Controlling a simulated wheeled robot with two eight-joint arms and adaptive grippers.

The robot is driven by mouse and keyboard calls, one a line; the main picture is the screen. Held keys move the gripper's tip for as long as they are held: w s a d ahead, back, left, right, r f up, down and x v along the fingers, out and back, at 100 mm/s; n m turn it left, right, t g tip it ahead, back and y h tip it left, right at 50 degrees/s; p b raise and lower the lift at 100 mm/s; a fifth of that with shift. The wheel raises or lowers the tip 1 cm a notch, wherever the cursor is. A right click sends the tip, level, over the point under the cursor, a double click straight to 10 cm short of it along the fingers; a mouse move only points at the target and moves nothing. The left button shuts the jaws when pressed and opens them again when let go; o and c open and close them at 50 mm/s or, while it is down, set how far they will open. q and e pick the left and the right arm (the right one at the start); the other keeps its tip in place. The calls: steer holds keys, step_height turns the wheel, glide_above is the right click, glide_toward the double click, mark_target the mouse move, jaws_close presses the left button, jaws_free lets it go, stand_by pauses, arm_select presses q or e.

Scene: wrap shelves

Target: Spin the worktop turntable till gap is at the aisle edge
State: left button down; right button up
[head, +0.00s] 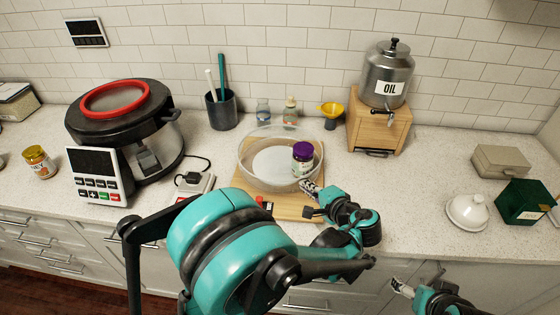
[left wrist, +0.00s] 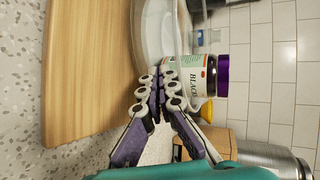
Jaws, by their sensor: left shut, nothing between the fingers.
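The turntable (head: 250,178) is a clear round tray with a raised see-through rim and a white disc in its middle. It sits on a wooden board and also shows in the left wrist view (left wrist: 150,28). A jar with a purple lid (head: 303,155) stands on its right front part; its label shows in the left wrist view (left wrist: 193,76). My left gripper (head: 308,187) is shut and empty at the turntable's front right rim, close to the jar; its closed fingertips show in the left wrist view (left wrist: 157,82). I cannot make out the rim's gap. My right gripper (head: 400,287) is low at the right front.
The wooden board (head: 287,207) reaches near the counter's front edge. A red-rimmed cooker (head: 125,125) stands left, an oil dispenser (head: 387,75) on a wooden stand behind right. A white domed lid (head: 467,211) and a green box (head: 523,202) are far right.

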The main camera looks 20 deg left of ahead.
stand_by(0.3)
arm_select(q)
steer(key=shift+w+d, duration=0.35)
steer(key=shift+w, duration=0.35)
steer(key=shift+s+d, duration=0.5)
steer(key=shift+d, duration=0.2)
steer(key=shift+s+d, duration=0.45)
steer(key=shift+d, duration=0.25)
steer(key=v, duration=0.7)
steer(key=shift+s+d, duration=0.2)
steer(key=shift+d, duration=0.05)
steer(key=shift+a, duration=0.1)
